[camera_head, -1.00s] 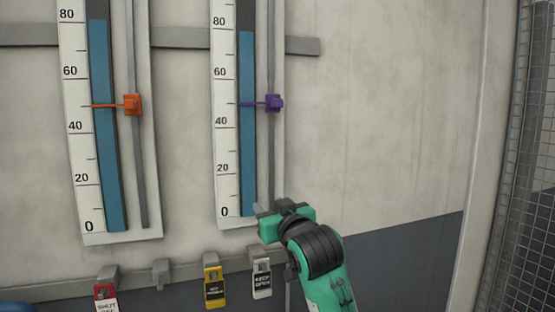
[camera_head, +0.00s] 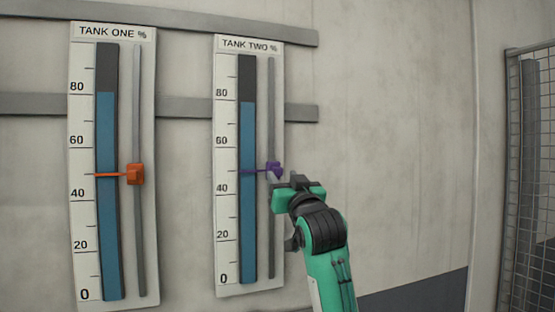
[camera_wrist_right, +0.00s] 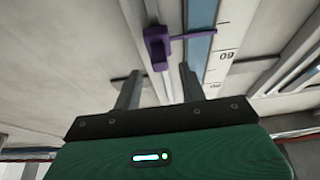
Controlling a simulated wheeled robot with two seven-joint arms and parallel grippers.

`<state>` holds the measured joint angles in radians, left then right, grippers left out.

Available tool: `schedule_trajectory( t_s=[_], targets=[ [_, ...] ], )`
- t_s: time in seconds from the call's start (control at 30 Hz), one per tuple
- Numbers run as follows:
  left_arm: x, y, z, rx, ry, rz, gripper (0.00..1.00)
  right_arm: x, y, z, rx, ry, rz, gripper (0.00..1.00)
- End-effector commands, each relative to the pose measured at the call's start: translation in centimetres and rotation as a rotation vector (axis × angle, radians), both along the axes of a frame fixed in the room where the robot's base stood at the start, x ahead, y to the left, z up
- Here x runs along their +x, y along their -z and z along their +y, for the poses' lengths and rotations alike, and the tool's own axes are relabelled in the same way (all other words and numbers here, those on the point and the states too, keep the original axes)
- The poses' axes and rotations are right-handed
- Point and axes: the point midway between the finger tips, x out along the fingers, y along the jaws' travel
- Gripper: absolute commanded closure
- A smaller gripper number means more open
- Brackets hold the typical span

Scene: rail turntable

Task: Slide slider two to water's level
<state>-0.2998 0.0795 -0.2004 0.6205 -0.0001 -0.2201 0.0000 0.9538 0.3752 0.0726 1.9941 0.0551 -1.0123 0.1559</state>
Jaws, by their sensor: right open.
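Slider two is a small purple block (camera_head: 273,170) with a thin pointer on the rail of the TANK TWO gauge (camera_head: 221,200). Its pointer stands between 40 and 60. The blue water column (camera_head: 247,135) in that gauge tops out a little below 80, well above the pointer. My right gripper (camera_wrist_right: 160,82) is open and just below slider two in the head view, partly overlapping it. In the right wrist view the purple slider (camera_wrist_right: 157,45) lies ahead of the fingertips, between their lines, with no clear contact. My left gripper is not in view.
The TANK ONE gauge (camera_head: 78,220) with its orange slider (camera_head: 135,174) hangs to the left. Grey horizontal rails (camera_head: 185,106) run behind both gauges. A mesh panel (camera_head: 530,180) stands at the far right. The wall between gauge two and the mesh is clear.

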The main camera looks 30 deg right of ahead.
Motion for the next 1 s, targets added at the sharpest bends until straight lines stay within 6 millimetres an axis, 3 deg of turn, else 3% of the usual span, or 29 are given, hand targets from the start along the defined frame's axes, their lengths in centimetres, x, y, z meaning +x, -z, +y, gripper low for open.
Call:
schedule_trajectory(
  t_s=[0.03,0.3,0.73,0.93,1.0],
  targets=[
    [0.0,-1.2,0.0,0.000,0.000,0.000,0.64,0.9,-0.9,-0.2,0.002,0.000,0.004,0.58],
    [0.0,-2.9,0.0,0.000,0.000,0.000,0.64,4.0,-1.9,-0.9,0.001,0.000,0.002,0.58],
    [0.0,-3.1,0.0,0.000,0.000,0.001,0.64,4.7,-1.9,-1.1,0.001,0.000,0.001,0.58],
    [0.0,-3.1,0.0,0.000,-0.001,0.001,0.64,4.7,-1.9,-1.1,0.000,0.000,0.001,0.97],
    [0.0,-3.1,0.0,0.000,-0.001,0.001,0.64,4.7,-1.9,-1.1,0.001,0.000,0.001,1.00]
  ],
)
